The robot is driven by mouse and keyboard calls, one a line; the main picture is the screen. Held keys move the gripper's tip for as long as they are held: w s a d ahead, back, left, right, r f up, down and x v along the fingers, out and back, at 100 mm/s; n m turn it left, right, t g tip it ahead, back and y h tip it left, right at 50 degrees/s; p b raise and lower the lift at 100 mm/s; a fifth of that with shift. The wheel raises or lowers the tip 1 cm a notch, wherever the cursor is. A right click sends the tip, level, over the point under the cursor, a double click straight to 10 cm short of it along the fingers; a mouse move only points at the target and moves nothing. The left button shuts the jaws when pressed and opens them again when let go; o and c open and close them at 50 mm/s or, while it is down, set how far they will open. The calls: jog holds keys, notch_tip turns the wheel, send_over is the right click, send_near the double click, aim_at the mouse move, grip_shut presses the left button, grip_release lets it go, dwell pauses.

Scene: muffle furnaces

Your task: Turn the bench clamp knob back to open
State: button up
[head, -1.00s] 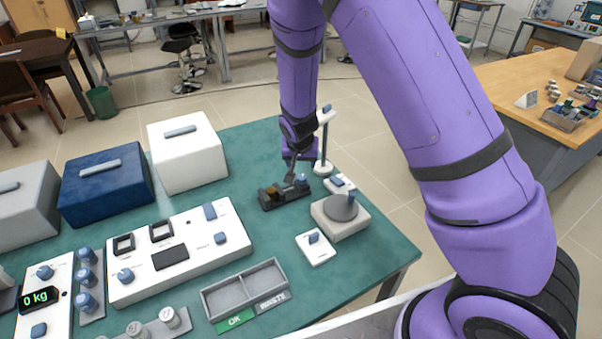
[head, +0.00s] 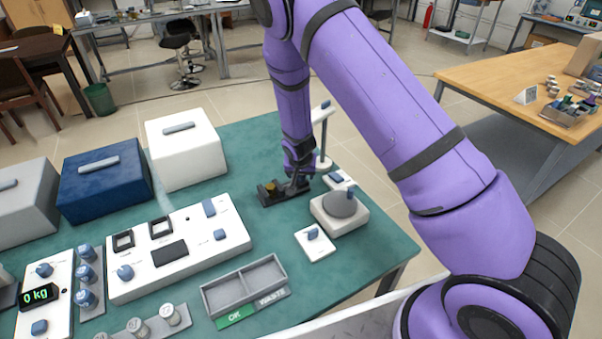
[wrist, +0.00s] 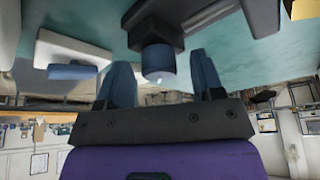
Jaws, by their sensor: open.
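The bench clamp (head: 272,193) is a dark block on the green table, with a brownish piece in its jaws. It also shows as a black body at the top of the wrist view (wrist: 150,18). Its knob (wrist: 157,60) is a short blue-grey cylinder on that body. My gripper (wrist: 162,74) is open, with one blue-grey finger on each side of the knob. A gap shows between the knob and both fingers. In the head view my gripper (head: 297,182) is at the clamp's right end and hides the knob.
A round-topped white device (head: 340,212) and a small white switch plate (head: 314,242) stand close at right and front. A stand with a post (head: 324,145) rises just behind my gripper. A white box (head: 185,150) is at left. Some table in front is clear.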

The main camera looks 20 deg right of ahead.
jog(key=c, duration=0.9)
jog(key=shift+d+n, duration=0.1)
jog(key=shift+n, duration=0.4)
jog(key=n+y, duration=0.1)
jog(key=n, duration=0.1)
jog(key=shift+d+n+y, duration=0.1)
jog(key=shift+n+y, duration=0.2)
jog(key=shift+n, duration=0.1)
jog(key=n+y, duration=0.1)
jog(key=n, duration=0.2)
jog(key=shift+d+n, duration=0.1)
jog(key=shift+n, duration=0.3)
jog(key=n+y, duration=0.1)
jog(key=n, duration=0.1)
jog(key=n+y, duration=0.1)
jog(key=n, duration=0.1)
jog(key=shift+w+g, duration=0.1)
jog(key=shift+g, duration=0.2)
jog(key=shift+n+g+y, duration=0.4)
jog(key=shift+n+y, duration=0.1)
jog(key=shift+n, duration=1.4)
